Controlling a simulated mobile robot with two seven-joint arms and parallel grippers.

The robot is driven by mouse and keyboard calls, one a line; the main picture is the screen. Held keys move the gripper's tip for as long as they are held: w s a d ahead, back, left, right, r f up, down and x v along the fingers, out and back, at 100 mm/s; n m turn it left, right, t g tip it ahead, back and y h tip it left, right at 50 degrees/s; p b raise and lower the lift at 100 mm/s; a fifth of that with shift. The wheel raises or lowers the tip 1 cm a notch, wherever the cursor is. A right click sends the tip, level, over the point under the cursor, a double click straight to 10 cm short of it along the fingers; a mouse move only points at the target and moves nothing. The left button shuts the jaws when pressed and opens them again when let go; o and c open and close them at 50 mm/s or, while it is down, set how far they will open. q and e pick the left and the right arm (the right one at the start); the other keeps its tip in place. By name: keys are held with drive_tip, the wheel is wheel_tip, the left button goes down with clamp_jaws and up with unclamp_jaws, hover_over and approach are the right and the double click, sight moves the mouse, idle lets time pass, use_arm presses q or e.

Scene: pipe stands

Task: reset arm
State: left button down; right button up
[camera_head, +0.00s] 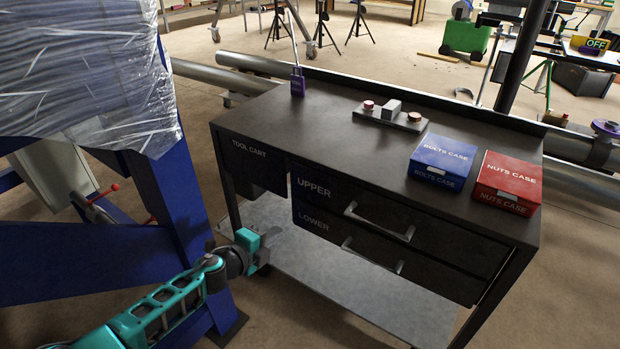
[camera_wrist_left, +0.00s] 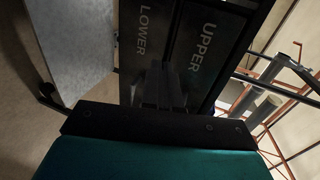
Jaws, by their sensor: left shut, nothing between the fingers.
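My left arm comes in from the lower left of the head view. Its gripper (camera_head: 262,250) is beside the left front of the tool cart (camera_head: 262,125), lower than the cart top and near the lower drawer. In the left wrist view the fingers (camera_wrist_left: 160,88) are together and dark in front of the drawer fronts, with nothing seen between them. The upper drawer (camera_head: 350,203) and the lower drawer (camera_head: 340,243) look closed. I cannot tell whether the gripper touches the cart. My right gripper is not in view.
A blue frame with a wrapped load (camera_head: 85,75) stands close at left. Pipes (camera_head: 215,76) lie behind the cart.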

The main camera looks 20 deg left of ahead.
use_arm(q)
drive_tip(key=s+d+r+n+g+p, duration=0.1)
drive_tip(key=s+d+r+n+p, duration=0.1)
drive_tip(key=s+n, duration=0.4)
drive_tip(key=s+d+r+n+g+y+p, duration=0.1)
drive_tip(key=s+d+r+n+p, duration=0.1)
drive_tip(key=s+n, duration=0.4)
drive_tip(key=s+d+r+n+y+p, duration=0.1)
drive_tip(key=s+n+p, duration=0.4)
drive_tip(key=s, duration=0.8)
wheel_tip(320, 180, up, 2)
drive_tip(key=shift+s+d+r+n+g+p, duration=0.2)
drive_tip(key=shift+d+n+g+p, duration=0.2)
drive_tip(key=shift+d+n, duration=0.45)
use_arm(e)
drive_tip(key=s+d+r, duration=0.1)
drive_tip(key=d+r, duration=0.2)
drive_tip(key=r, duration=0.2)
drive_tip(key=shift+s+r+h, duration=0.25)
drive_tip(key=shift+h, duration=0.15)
use_arm(q)
drive_tip(key=shift+a, duration=0.15)
